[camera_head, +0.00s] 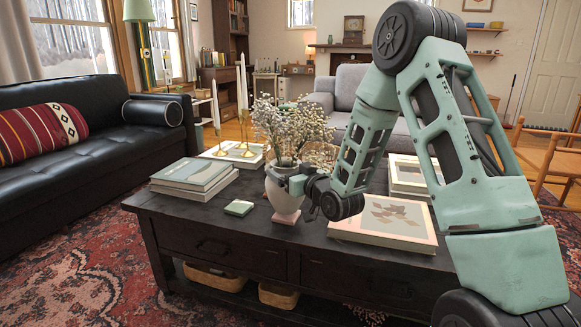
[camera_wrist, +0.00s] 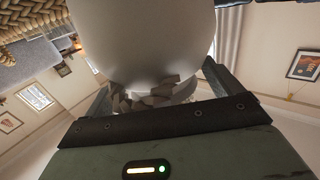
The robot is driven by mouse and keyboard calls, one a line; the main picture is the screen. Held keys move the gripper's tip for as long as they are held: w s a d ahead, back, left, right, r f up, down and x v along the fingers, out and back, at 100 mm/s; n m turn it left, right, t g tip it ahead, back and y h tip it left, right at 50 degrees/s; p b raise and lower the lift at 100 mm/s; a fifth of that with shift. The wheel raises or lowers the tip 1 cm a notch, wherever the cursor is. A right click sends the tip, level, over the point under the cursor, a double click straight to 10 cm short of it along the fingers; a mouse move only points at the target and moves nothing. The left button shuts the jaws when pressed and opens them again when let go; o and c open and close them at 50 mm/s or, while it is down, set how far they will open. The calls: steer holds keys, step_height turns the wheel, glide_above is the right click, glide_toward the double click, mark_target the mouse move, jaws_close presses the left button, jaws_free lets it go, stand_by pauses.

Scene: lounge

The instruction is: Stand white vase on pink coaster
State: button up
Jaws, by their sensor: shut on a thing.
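The white vase (camera_head: 284,198) is upright near the front edge of the dark coffee table, with dried flowers in its mouth. My gripper (camera_head: 290,181) reaches in from the right and is shut on the vase around its upper body. The pink coaster (camera_head: 286,218) shows directly under the vase's foot. I cannot tell whether the foot touches it or hangs just above. In the wrist view the pale body of the vase (camera_wrist: 150,40) fills the upper middle, between my fingers; the coaster is not visible there.
A green coaster (camera_head: 239,208) lies left of the vase on the coffee table (camera_head: 215,221). Books (camera_head: 195,174) are stacked at the left, and a large book (camera_head: 384,222) lies close on the right. Brass candlesticks with white candles (camera_head: 243,115) stand behind. Dried flowers rise above the vase.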

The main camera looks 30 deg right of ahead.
steer(key=shift+f, duration=0.5)
steer(key=shift+f, duration=0.2)
steer(key=o, duration=1.8)
steer(key=shift+f, duration=0.1)
steer(key=shift+c, duration=0.2)
steer(key=shift+s, duration=0.3)
steer(key=s+p, duration=1.1)
steer(key=shift+s+r, duration=0.2)
